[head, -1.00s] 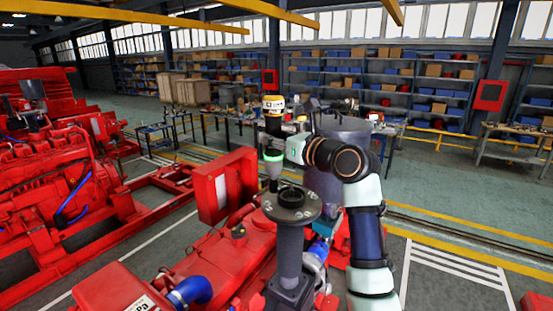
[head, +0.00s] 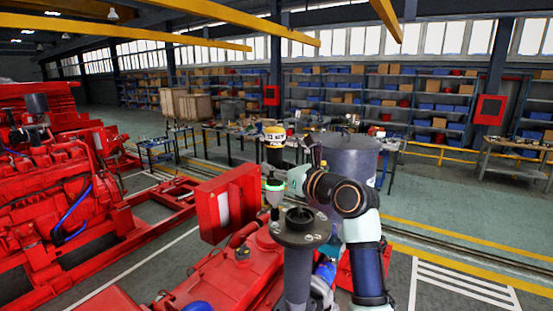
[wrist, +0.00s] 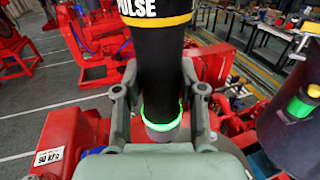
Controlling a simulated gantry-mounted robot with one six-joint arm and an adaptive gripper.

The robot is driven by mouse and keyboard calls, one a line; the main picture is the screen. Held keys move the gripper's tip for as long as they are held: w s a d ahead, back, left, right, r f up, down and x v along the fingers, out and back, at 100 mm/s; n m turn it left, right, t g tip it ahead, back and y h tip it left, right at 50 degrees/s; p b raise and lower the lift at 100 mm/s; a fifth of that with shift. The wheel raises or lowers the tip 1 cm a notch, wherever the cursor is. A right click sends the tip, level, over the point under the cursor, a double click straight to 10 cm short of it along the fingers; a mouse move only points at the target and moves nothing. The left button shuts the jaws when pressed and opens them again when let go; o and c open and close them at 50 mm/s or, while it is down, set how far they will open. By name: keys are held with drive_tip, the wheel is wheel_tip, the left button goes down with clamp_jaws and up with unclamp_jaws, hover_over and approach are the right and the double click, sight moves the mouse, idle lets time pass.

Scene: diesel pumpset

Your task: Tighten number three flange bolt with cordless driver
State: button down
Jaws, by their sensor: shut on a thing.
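My gripper (wrist: 160,98) is shut on a cordless driver, a dark cylinder (wrist: 160,65) with a yellow band and a glowing green ring. The driver also shows upright in the head view (head: 274,157), with its green ring low on it. A dark round flange (head: 318,238) on a pipe stands just right of and below the driver's lower end in the head view. Bolts show small on its rim; which one is number three, I cannot tell. The driver's tip is hidden in the wrist view, and I cannot tell whether it touches a bolt.
Red pumpset parts (head: 240,278) and a red box (head: 229,200) stand close by the flange. A large grey drum (head: 350,158) stands behind my arm. Another red engine (head: 50,180) is at left.

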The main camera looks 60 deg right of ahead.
drive_tip(key=shift+f, duration=1.25)
idle(2.3)
drive_tip(key=shift+d, duration=0.1)
drive_tip(key=shift+r, duration=2.7)
